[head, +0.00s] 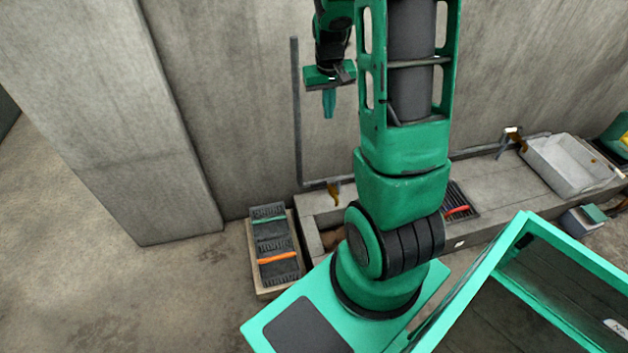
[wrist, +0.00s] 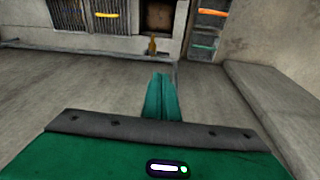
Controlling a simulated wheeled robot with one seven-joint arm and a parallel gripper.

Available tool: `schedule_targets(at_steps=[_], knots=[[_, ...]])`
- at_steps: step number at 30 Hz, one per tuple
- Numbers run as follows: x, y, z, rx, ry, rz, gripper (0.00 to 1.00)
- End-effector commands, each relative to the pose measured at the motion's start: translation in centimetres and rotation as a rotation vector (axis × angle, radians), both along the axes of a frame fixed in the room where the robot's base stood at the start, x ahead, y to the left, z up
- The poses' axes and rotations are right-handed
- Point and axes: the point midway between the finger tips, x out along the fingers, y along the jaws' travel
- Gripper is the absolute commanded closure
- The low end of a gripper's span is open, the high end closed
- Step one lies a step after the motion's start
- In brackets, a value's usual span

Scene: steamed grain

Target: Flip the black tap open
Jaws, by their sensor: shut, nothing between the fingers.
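A brass-coloured tap (head: 334,194) hangs at the end of a dark pipe (head: 297,110) that runs down the wall, above the low concrete trough (head: 318,205). I cannot make out a clearly black tap or its handle position. The same brass tap shows small in the wrist view (wrist: 152,45), beyond my fingertips. A second brass tap (head: 518,140) stands at the far right by a white sink. My gripper (head: 329,104) is shut and empty, pointing down in front of the wall, well above the first tap. Its green fingers also show in the wrist view (wrist: 160,82).
A wooden tray (head: 264,293) with dark brushes, one green-handled and one orange-handled, lies on the floor left of the trough. A red-handled thing (head: 457,210) lies on a dark grate. The white sink (head: 570,165) is at right. My arm hides part of the trough.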

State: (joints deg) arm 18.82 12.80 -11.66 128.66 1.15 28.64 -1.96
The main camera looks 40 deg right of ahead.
Motion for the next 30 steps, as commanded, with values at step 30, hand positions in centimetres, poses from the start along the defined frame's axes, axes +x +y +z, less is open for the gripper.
schedule_targets(at_steps=[30], knots=[[13.6, -7.8, -35.3, -0.023, -0.191, 0.062, 1.0]])
